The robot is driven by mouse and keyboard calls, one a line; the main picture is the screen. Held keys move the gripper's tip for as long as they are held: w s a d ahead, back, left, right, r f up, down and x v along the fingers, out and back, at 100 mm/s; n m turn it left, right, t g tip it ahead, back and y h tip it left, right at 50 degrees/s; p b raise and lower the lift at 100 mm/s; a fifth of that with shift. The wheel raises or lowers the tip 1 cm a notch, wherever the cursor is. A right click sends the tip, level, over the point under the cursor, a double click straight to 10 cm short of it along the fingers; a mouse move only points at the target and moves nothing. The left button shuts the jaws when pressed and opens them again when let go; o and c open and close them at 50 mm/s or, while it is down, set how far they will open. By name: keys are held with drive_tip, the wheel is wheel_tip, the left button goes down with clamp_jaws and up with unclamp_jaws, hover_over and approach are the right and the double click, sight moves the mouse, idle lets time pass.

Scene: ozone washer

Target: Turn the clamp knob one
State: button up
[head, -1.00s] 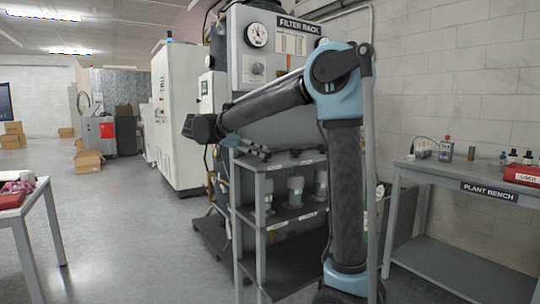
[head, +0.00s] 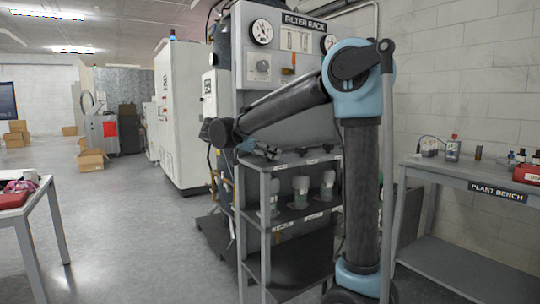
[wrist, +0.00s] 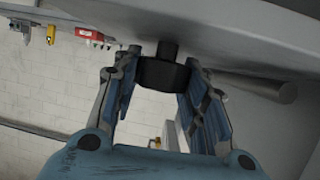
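The fingers are spread to about the knob's width. The right finger overlaps the knob's edge, and whether both pads touch it is unclear.
A grey rod (wrist: 258,86) sticks out right of the gripper. Below the rack panel stands a grey shelf unit (head: 300,226) with several cups. The plant bench (head: 455,262) is at right, a white table (head: 45,212) at left. The floor (head: 140,245) between is open.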

drive_tip(key=shift+n+t, duration=0.3)
drive_tip(key=n+t+y, duration=0.3)
drive_tip(key=shift+s, duration=0.1)
drive_tip(key=n+t+y, duration=0.2)
drive_tip(key=n+y, duration=0.1)
drive_tip(key=n, duration=0.1)
drive_tip(key=n+t+y, duration=0.1)
drive_tip(key=n+y, duration=0.3)
drive_tip(key=y, duration=0.1)
drive_tip(key=shift+d, duration=0.1)
drive_tip(key=shift+n+y, duration=1.1)
drive_tip(key=shift+y, duration=0.4)
drive_tip(key=shift+n+y, duration=1)
drive_tip(key=o, duration=1.1)
